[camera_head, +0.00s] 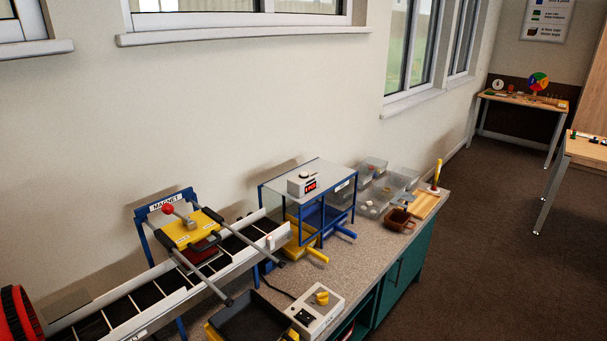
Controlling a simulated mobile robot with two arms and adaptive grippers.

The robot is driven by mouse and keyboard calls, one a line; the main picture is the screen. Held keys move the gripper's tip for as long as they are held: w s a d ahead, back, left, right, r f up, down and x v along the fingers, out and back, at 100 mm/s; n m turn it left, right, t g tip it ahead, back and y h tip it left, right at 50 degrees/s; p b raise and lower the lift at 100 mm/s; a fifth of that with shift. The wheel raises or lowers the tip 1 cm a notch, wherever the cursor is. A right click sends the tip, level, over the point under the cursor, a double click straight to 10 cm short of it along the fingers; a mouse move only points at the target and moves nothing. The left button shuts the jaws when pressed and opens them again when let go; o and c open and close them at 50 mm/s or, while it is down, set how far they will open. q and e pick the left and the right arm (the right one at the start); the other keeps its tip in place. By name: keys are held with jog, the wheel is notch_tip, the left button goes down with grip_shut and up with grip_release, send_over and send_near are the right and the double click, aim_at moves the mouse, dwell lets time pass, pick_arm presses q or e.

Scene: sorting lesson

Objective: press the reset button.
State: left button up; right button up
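A small grey box with a lit red display (310,185) stands on top of the blue-framed stand (325,169) on the counter. A small round button-like knob (304,175) sits on top of this box. It is too small to read any label, so I cannot tell for sure that it is the reset button. Neither of my grippers shows in this view.
A conveyor (130,305) with a yellow magnet unit (192,229) runs along the wall. A control box with a yellow knob (321,298) and a black tray (250,318) stand in front. Clear bins (402,180) and a brown container (397,219) stand right of the stand.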

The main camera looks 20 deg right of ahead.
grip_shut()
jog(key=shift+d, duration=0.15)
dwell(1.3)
